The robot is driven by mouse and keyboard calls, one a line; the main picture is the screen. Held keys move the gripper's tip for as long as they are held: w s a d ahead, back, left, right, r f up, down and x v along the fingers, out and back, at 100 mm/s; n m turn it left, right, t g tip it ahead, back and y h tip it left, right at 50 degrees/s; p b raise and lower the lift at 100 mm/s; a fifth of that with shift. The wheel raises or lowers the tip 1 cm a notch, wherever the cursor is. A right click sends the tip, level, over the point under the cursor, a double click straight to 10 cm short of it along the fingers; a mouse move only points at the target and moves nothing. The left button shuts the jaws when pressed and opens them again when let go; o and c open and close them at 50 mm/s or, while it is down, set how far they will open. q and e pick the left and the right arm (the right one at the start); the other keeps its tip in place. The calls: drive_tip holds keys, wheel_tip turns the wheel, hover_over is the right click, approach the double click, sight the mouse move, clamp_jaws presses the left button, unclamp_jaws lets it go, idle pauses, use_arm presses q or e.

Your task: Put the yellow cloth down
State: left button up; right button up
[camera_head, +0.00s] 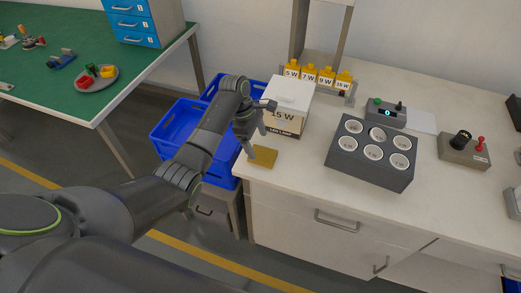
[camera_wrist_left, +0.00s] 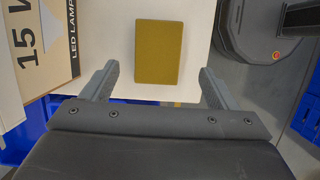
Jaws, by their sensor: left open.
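The yellow cloth (camera_head: 263,156) lies flat on the white bench top, near its left front corner. In the left wrist view the cloth (camera_wrist_left: 159,52) shows as a mustard rectangle beyond the fingertips, roughly centred between them. My left gripper (camera_head: 261,143) is above the cloth in the head view, its fingers pointing down toward it. In the left wrist view its two fingers (camera_wrist_left: 157,80) are wide apart with nothing between them. My right gripper is in neither view.
A white and brown lamp box (camera_head: 289,104) marked 15 W stands just behind the cloth. A dark rack with round sockets (camera_head: 341,161) is to its right. Blue crates (camera_head: 176,130) sit left of the bench. Bare bench top (camera_head: 302,166) lies between cloth and rack.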

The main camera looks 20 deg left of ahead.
use_arm(q)
drive_tip(key=v, duration=0.6)
drive_tip(key=shift+w, duration=0.1)
